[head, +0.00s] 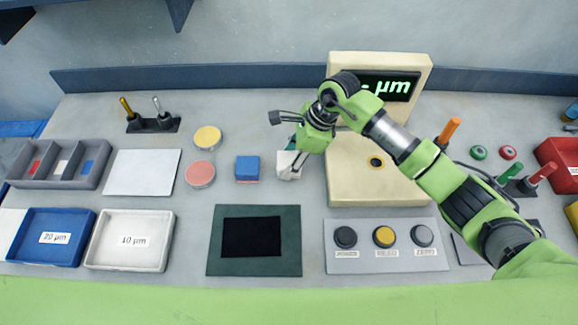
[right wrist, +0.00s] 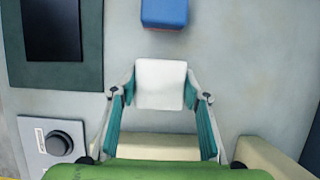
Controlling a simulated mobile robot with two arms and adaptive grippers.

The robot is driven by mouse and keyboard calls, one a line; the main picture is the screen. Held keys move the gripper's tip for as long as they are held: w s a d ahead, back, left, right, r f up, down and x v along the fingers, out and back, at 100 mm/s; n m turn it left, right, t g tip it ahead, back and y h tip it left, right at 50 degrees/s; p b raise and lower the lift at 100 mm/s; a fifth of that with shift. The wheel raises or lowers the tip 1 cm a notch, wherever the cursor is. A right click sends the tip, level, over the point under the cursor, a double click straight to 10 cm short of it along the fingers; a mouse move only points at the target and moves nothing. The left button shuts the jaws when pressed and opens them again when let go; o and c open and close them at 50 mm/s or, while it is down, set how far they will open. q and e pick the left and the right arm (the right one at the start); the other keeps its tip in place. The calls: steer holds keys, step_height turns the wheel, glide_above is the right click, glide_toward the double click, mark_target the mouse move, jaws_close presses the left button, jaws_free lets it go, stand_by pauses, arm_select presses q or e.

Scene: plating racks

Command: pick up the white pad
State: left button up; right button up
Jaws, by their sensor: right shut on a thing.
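The white pad (head: 285,160) is a small pale block just right of the blue block in the head view. My right gripper (head: 290,172) is over it and partly covers it. In the right wrist view the white pad (right wrist: 160,84) sits between the two fingertips of my right gripper (right wrist: 160,97), which are shut on its sides. I cannot tell whether the pad touches the table or is slightly raised. My left gripper is not in view.
A blue block (head: 247,168) stands just left of the pad, with pink (head: 200,174) and yellow (head: 208,138) discs beyond it. The beige gauge (head: 350,180) is close on the right. A dark green mat (head: 216,240) and a button panel (head: 365,262) lie in front.

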steer(key=s+a+r+b, duration=0.5)
steer(key=s+a+r, duration=0.2)
steer(key=s+r, duration=0.3)
steer(key=shift+s+a+r+b, duration=0.2)
steer(key=shift+s+r+b, duration=0.2)
steer(key=shift+s, duration=0.6)
steer(key=o, duration=0.5)
steer(key=c, duration=0.3)
steer(key=shift+w, duration=0.2)
steer(key=shift+c, duration=0.2)
